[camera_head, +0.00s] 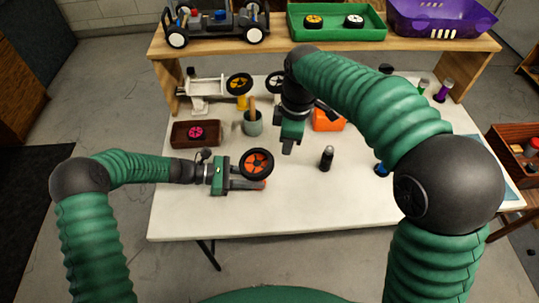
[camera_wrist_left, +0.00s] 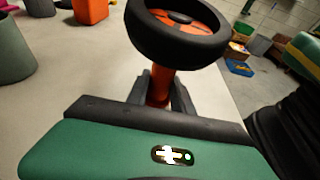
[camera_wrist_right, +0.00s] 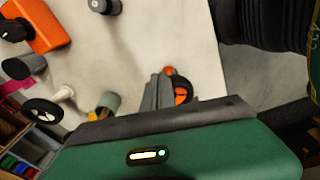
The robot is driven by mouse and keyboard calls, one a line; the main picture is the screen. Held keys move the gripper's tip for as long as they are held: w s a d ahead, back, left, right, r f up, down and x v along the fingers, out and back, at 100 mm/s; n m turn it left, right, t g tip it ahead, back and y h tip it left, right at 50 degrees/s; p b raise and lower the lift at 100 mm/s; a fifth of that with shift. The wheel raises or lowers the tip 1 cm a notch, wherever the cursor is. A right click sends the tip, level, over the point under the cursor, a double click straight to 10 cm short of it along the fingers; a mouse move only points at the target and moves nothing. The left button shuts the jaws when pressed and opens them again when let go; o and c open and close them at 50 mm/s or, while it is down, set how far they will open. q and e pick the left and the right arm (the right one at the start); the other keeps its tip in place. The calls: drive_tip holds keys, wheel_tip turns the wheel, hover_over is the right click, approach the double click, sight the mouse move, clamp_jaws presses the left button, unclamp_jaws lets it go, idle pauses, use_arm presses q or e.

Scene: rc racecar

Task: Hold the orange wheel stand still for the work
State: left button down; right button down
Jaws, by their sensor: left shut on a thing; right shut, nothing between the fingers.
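The orange wheel stand (camera_wrist_left: 158,90) is an orange post in the left wrist view, with a black-tyred, orange-hubbed wheel (camera_wrist_left: 178,28) on top. The wheel also shows in the head view (camera_head: 257,162), over the front left-middle of the white table. My left gripper (camera_head: 258,184) is shut on the stand below the wheel; its fingers hide part of the post. My right gripper (camera_head: 288,147) is shut and empty, pointing down, behind and to the right of the wheel. In the right wrist view its closed fingers (camera_wrist_right: 158,92) partly cover the wheel (camera_wrist_right: 183,92).
A wooden shelf (camera_head: 400,45) carries a car, a green tray and a purple bin. The table's front is clear.

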sight(270, 156)
drive_tip(key=a+r+n, duration=0.1)
drive_tip(key=w+a+r+n, duration=0.1)
drive_tip(key=n, duration=0.1)
drive_tip(key=a+r+n, duration=0.1)
drive_tip(key=r, duration=0.1)
drive_tip(key=shift+w+a+g, duration=0.15)
drive_tip(key=shift+w+g, duration=0.15)
drive_tip(key=shift+w, duration=0.05)
drive_tip(key=shift+a+f, duration=0.2)
drive_tip(key=shift+f, duration=1.55)
drive_tip(key=shift+a+f, duration=0.15)
drive_tip(key=shift+f, duration=1.55)
drive_tip(key=shift+f, duration=1.15)
drive_tip(key=d, duration=0.1)
drive_tip(key=d+r, duration=0.1)
drive_tip(key=d, duration=0.1)
drive_tip(key=shift+w, duration=0.2)
